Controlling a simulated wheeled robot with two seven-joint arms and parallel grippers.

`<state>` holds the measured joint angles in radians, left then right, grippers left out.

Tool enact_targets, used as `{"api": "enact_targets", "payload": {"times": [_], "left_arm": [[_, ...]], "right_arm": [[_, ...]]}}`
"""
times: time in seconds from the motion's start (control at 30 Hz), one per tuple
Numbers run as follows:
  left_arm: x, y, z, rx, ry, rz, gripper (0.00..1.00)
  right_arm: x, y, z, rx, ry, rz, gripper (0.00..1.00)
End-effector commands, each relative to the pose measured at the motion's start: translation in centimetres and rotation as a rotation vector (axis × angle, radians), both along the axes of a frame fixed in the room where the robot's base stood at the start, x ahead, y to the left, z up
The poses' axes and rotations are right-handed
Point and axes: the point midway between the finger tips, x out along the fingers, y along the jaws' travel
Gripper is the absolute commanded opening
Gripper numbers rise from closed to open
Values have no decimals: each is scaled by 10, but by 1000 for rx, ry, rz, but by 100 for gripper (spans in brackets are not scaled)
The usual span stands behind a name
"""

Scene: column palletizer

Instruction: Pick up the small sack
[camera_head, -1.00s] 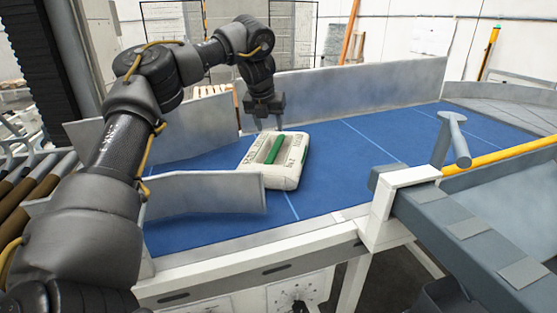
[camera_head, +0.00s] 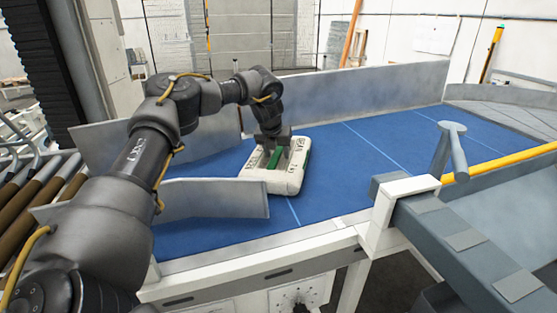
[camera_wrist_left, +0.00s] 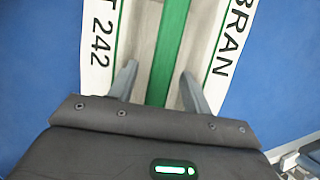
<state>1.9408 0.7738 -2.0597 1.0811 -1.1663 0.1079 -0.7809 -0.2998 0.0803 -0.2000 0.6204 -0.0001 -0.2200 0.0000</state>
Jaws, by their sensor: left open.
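The small sack (camera_head: 288,180) is white with dark lettering and a green stripe. It lies flat on the blue conveyor belt, and its lower left part is hidden behind a grey guide plate. My left gripper (camera_head: 277,158) points down over the sack with its fingers around the green strip. In the left wrist view the sack (camera_wrist_left: 222,50) fills the upper middle, and the open fingers of the gripper (camera_wrist_left: 160,88) stand on either side of the green strip (camera_wrist_left: 171,45). I cannot tell whether the fingertips touch the sack. My right gripper is not in view.
Grey guide plates (camera_head: 212,198) flank the blue belt (camera_head: 370,150) near the sack, with a long grey wall (camera_head: 370,88) behind. A grey post with a round bar (camera_head: 452,150) stands at the right. The belt right of the sack is clear.

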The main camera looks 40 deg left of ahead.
Motion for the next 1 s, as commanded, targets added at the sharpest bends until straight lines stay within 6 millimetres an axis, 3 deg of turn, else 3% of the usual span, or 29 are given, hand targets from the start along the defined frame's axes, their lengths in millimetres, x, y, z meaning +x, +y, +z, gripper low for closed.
{"api": "enact_targets", "payload": {"times": [0.2, 0.57, 1.0], "left_arm": [[0, 0, -1, 0, -1, 0, 48], [0, 0, 0, 0, -1, 1, 1], [0, 1, 0, 1, -2, 1, 0]], "right_arm": [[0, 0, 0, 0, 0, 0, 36], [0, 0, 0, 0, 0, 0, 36], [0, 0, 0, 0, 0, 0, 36]]}}
